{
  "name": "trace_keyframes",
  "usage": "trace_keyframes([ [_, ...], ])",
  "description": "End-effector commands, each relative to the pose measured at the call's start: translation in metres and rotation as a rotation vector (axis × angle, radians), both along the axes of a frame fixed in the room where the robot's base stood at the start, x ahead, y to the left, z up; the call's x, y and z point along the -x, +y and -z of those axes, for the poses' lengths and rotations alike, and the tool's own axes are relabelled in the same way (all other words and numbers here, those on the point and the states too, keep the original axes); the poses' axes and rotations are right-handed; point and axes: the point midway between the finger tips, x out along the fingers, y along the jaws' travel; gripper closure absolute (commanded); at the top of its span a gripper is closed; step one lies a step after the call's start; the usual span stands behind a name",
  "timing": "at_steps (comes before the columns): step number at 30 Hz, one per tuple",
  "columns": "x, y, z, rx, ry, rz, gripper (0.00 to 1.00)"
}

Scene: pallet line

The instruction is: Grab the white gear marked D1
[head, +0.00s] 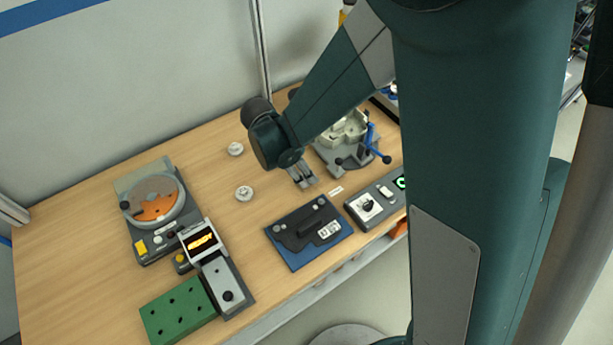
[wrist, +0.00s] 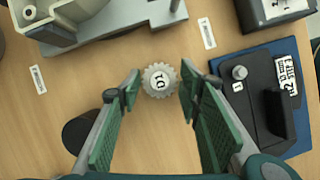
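The white gear marked D1 (wrist: 160,80) lies flat on the wooden table in the wrist view, its mark appearing upside down. My gripper (wrist: 159,88) is open, with one green-padded finger on each side of the gear. Gaps show between the gear and both fingertips, so it is not held. In the head view my gripper (head: 304,181) points down over the table, and I cannot make out the D1 gear there.
Two other white round parts (head: 235,149) (head: 244,193) lie left of my gripper. A grey fixture with blue handles (head: 351,158) stands behind it. A blue board with a dark handled plate (head: 303,263) lies in front. A control box (head: 372,203) is at right.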

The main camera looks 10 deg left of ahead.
Motion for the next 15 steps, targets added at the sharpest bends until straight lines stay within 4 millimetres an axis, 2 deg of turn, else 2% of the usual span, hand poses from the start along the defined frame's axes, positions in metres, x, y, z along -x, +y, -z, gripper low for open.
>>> trace_keyframes([
  [7, 0.0001, 0.0, -0.0001, 0.0, 0.0, 0.0, 0.65],
  [12, 0.0001, 0.0, 0.0, 0.0, 0.0, 0.0, 0.87],
  [15, 0.0001, 0.0, 0.0001, 0.0, 0.0, 0.0, 0.9],
])
